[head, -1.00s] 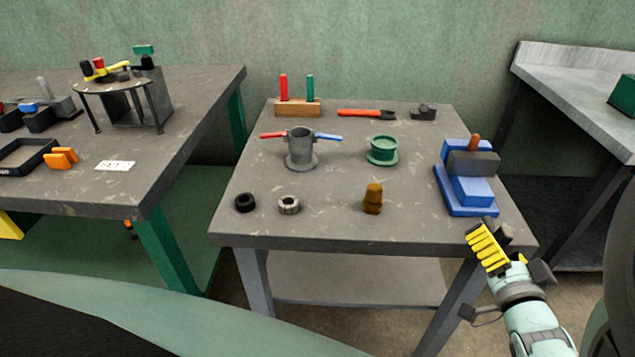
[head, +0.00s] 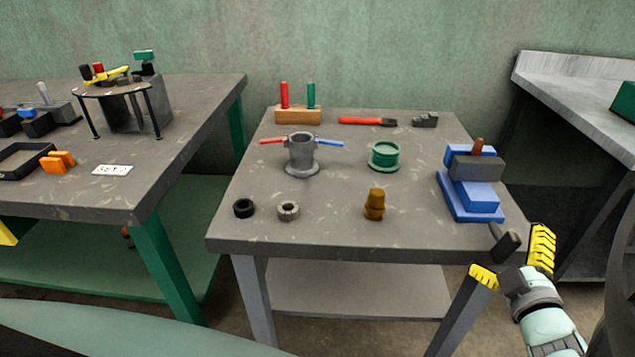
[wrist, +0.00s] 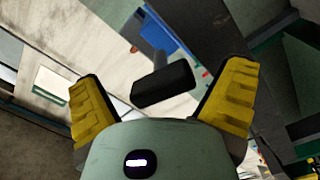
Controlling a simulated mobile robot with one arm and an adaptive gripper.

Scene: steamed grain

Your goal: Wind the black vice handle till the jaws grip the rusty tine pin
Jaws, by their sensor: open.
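The blue vice (head: 472,205) stands at the right front of the middle table. The rusty tine pin (head: 477,146) stands upright at its grey jaw block (head: 476,167); whether the jaws touch it I cannot tell. The black vice handle (head: 509,243) sticks out past the table's front right corner. My gripper (head: 513,256) is open, with its yellow fingers on either side of the handle. In the wrist view the handle (wrist: 163,85) lies between the spread fingers, with gaps on both sides. Part of the blue vice (wrist: 172,40) shows behind it.
On the table are a brown stepped piece (head: 375,205), a green flanged ring (head: 383,156), a grey cylinder with red and blue arms (head: 301,155), and two small rings (head: 288,211). The table's front edge is close to my gripper. A grey bench (head: 580,95) stands at right.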

